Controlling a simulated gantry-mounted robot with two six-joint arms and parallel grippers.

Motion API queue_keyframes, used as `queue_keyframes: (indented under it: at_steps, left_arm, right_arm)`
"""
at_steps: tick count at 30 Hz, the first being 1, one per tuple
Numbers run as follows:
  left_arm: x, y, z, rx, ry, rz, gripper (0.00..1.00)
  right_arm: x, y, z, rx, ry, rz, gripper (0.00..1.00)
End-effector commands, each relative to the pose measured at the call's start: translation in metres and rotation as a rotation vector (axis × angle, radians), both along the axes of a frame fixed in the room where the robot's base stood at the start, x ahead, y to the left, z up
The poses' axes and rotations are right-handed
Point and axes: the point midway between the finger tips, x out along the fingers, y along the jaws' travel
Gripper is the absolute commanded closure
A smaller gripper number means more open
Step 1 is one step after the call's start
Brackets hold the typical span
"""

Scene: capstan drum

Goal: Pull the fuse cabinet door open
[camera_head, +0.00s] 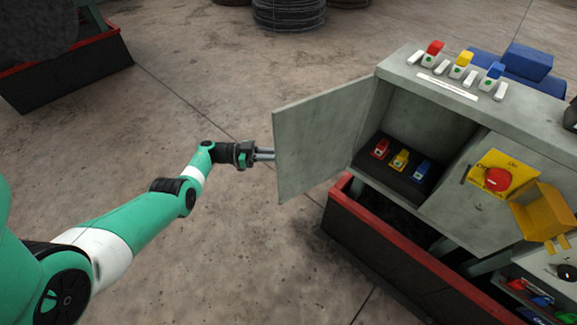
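The fuse cabinet (425,110) is a grey box at the right of the head view. Its door (320,138) stands swung wide open to the left, hinged at the cabinet's left edge. Inside, a red fuse (380,148), a yellow fuse (400,160) and a blue fuse (421,171) sit on a dark base. My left gripper (268,154) is at the door's left free edge, its fingers pointing right at it. I cannot tell whether the fingers touch the door or how far apart they are. My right gripper is not in view.
A yellow panel with a red button (497,179) and an open yellow cover (541,211) are on the front to the right. Red, yellow and blue switches line the cabinet top. A red-edged base (395,245) juts out below.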

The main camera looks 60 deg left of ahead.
Motion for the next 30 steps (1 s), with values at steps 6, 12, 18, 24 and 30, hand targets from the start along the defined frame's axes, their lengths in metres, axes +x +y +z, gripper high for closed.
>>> queue_keyframes:
  at_steps: [6, 12, 18, 24, 30]
  left_arm:
    - [-0.0013, 0.0029, 0.0031, 0.000, -0.004, -0.001, 1.00]
    - [-0.0011, 0.0029, 0.0034, 0.001, -0.005, -0.001, 0.81]
    - [-0.0012, 0.0025, 0.0022, 0.001, -0.003, -0.001, 0.53]
    - [-0.0013, 0.0022, 0.0013, 0.000, -0.001, -0.001, 0.53]
    - [-0.0096, 0.0072, 0.0009, 0.000, -0.001, 0.002, 0.53]
  right_arm:
    - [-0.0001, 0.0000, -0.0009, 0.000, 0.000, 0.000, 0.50]
    - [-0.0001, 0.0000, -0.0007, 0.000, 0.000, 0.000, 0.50]
    - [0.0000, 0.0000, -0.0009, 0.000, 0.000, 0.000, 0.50]
    - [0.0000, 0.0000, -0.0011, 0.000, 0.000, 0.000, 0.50]
    - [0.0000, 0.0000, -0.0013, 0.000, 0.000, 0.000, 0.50]
